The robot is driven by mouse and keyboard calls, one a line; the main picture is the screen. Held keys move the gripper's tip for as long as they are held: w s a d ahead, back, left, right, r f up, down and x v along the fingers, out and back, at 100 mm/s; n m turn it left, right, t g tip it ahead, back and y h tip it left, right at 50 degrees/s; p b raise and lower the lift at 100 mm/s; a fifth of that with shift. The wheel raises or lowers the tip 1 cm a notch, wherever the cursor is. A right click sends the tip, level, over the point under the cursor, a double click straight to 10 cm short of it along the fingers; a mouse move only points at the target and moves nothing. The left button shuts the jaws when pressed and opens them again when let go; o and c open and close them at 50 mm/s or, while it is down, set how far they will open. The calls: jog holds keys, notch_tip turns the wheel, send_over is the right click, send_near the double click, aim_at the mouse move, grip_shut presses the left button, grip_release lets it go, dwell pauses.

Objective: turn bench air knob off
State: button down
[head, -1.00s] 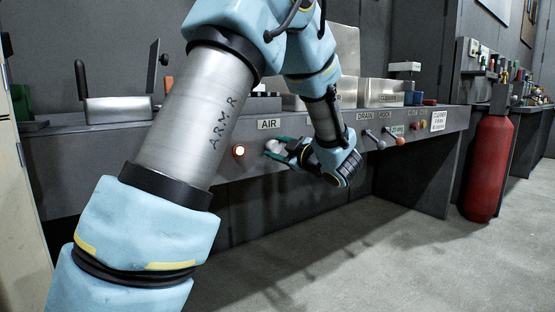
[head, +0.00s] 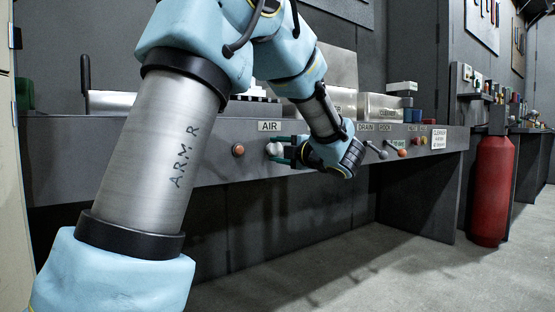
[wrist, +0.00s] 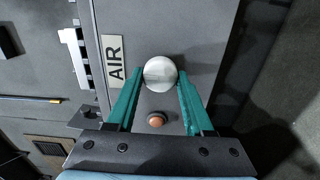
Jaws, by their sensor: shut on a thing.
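The air knob (head: 273,149) is a round pale metal knob on the bench's front panel, just below the AIR label (head: 269,126). In the wrist view the knob (wrist: 160,73) sits between my two green fingertips. My gripper (head: 279,150) is shut on the knob, one finger on each side. A small orange-brown lamp (head: 238,150) is left of the knob and looks unlit. It also shows in the wrist view (wrist: 156,121). My forearm hides part of the panel to the left.
A red cylinder (head: 491,190) stands on the floor at the right. The floor in front of the bench is clear.

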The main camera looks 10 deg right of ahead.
dwell(0.4)
jog(key=shift+c, duration=1.6)
grip_release()
jog(key=shift+s, duration=0.1)
jog(key=p+v, duration=0.2)
jog(key=v, duration=0.8)
jog(key=shift+s+d, duration=0.2)
jog(key=shift+s, duration=0.05)
